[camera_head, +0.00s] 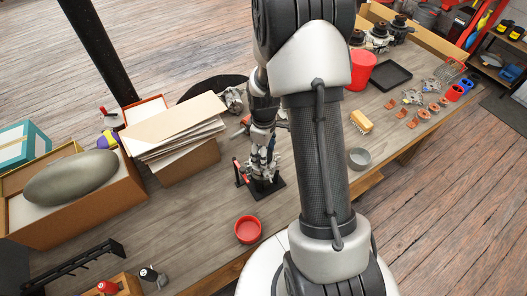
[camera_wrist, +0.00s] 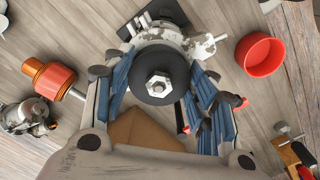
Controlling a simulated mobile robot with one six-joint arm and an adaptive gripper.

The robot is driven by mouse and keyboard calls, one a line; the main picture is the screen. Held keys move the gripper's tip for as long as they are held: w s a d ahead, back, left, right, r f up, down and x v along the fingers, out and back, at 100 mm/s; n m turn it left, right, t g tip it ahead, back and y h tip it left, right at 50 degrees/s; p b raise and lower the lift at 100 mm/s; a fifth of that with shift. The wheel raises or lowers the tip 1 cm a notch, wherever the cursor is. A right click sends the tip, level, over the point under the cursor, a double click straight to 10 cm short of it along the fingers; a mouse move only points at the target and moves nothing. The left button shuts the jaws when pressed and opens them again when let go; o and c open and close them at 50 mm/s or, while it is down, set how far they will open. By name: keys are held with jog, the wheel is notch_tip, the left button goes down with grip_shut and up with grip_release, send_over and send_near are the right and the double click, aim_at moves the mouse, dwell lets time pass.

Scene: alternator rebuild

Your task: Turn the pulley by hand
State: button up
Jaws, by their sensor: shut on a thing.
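The pulley (camera_wrist: 148,68) is a black disc with a silver hex nut at its centre, facing the camera in the wrist view. It sits on the alternator (camera_wrist: 192,44), a light metal housing on a dark stand (camera_head: 268,190). My gripper (camera_wrist: 162,78) has its blue-padded fingers on the left and right sides of the pulley and is shut on it. In the head view my gripper (camera_head: 262,160) reaches straight down over the stand, and the pulley is hidden behind the fingers. The fingers' exact contact points are hard to see.
A red bowl (camera_wrist: 260,54) is close by on the workbench (camera_head: 195,235); it also shows in the head view (camera_head: 248,229). An orange-and-metal part (camera_wrist: 56,81) lies left in the wrist view. A box of cardboard sheets (camera_head: 175,135) stands left of the stand. Bare bench lies in front.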

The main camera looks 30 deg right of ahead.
jog(key=shift+n, duration=0.9)
jog(key=n, duration=0.5)
jog(key=shift+w, duration=0.1)
jog(key=o, duration=1.3)
jog(key=shift+o, duration=0.2)
